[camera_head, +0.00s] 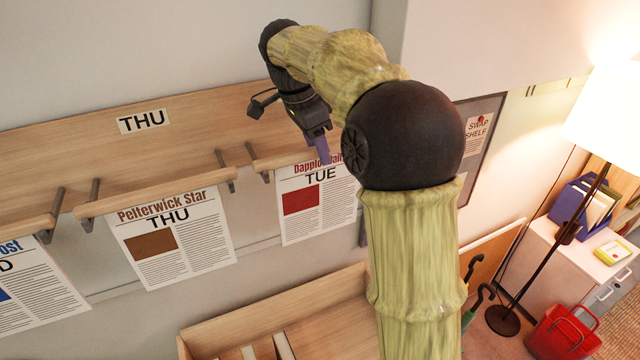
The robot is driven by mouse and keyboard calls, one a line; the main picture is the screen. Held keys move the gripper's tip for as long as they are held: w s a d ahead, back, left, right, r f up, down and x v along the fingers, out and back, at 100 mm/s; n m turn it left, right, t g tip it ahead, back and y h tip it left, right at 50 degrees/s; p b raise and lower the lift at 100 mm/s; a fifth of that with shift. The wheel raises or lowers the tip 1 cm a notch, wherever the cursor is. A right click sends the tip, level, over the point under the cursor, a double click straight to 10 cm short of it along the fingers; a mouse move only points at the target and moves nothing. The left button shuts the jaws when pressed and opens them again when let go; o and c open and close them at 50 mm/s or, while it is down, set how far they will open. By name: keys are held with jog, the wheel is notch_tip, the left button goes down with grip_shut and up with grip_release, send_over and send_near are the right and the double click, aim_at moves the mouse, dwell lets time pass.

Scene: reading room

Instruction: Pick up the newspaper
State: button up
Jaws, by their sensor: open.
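Several newspapers hang from wooden rods on hooks along a wall rack (60,140). The Pelterwick Star (172,240), marked THU with a brown picture, hangs in the middle. A paper headed "Dapple…" (317,203), marked TUE with a red picture, hangs to its right, partly behind my arm. A third paper (35,290), ending in "Post", is cut off at the left edge. My gripper (321,150), with purple fingers pointing down, is open in front of the TUE paper's upper part. I cannot tell its distance from the rod.
A sign reading THU (143,120) is on the rack's board. A wooden bin (320,310) stands below. At right are a floor lamp (570,215), a white cabinet (590,250), a red basket (562,335) and umbrella handles (480,290).

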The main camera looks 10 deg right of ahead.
jog(key=p+x, duration=0.1)
jog(key=x, duration=0.2)
jog(key=shift+d, duration=0.2)
jog(key=shift+f, duration=0.3)
jog(key=shift+f, duration=0.25)
dwell(0.4)
grip_shut()
